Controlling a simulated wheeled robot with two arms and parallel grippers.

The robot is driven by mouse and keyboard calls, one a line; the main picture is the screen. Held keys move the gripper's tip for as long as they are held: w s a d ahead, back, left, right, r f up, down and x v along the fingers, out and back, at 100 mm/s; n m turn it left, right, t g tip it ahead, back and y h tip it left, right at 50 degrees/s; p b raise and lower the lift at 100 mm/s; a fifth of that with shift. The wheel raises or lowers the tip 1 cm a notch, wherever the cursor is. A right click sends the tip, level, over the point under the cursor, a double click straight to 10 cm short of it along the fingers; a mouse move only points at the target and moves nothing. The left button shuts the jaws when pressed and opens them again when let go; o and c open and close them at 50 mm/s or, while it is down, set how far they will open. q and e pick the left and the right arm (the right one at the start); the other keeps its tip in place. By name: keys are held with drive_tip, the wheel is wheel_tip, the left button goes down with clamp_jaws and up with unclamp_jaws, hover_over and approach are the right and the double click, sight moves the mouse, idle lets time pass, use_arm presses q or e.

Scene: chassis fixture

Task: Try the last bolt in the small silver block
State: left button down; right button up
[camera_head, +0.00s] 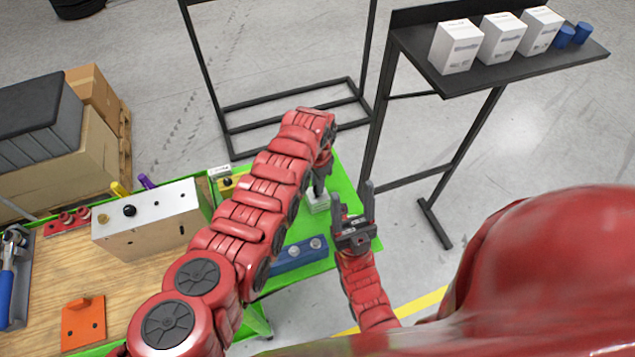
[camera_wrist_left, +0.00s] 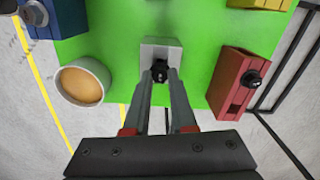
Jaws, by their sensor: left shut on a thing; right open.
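The small silver block (camera_wrist_left: 172,46) sits on the green surface, centred ahead of my left gripper in the left wrist view. In the head view the block (camera_head: 319,205) shows just below that gripper (camera_head: 319,185). My left gripper (camera_wrist_left: 161,82) is shut on a black bolt (camera_wrist_left: 160,68), which overlaps the near part of the block. I cannot tell how far the bolt sits in a hole; the block's holes are hidden. My right gripper (camera_head: 354,205) is open and empty, fingers up, at the right side of the green surface.
A red block with a bolt (camera_wrist_left: 238,88) stands right of the silver block, a round cup (camera_wrist_left: 82,82) left. A blue block (camera_head: 298,258) and yellow block (camera_wrist_left: 262,4) are also near. A metal box (camera_head: 150,222) stands on the wooden top. A black shelf (camera_head: 510,65) holds white boxes.

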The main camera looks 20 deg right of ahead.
use_arm(q)
drive_tip(key=shift+f+b, duration=0.85)
drive_tip(key=shift+f, duration=0.2)
drive_tip(key=c, duration=0.7)
unclamp_jaws()
drive_tip(key=shift+o, duration=0.2)
drive_tip(key=shift+r, duration=0.15)
wheel_tip(320, 180, up, 6)
drive_tip(key=p, duration=0.5)
